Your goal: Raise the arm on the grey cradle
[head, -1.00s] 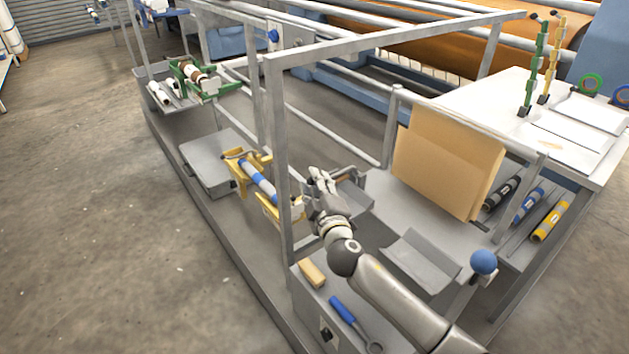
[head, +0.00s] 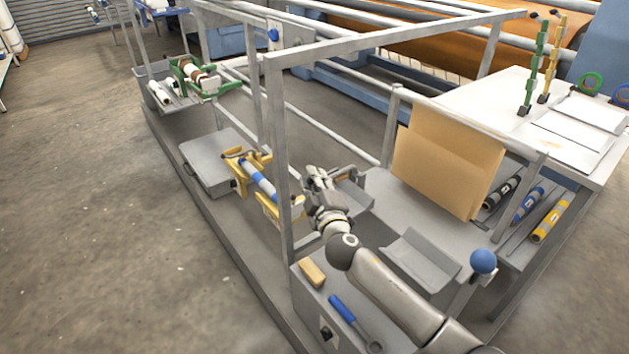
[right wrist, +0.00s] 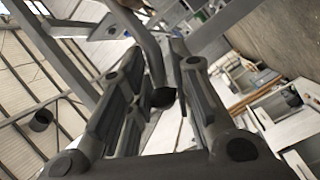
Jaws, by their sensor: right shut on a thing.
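The grey cradle (head: 354,196) stands near the middle of the head view, just right of a grey upright post. My right gripper (head: 318,178) is at the cradle's left side and hides part of it. In the right wrist view, the cradle's grey arm (right wrist: 150,50) passes between the two fingers of my right gripper (right wrist: 155,85), with a dark round end by them. The gripper is shut on this arm. How far the arm is raised is hard to tell. My left gripper is out of view.
A yellow cradle (head: 278,208) with a blue and white roll is left of the post. A green cradle (head: 187,75) is farther back. A cardboard sheet (head: 445,165) stands to the right. A yellow block (head: 312,272) and blue-handled tool (head: 342,308) lie in front.

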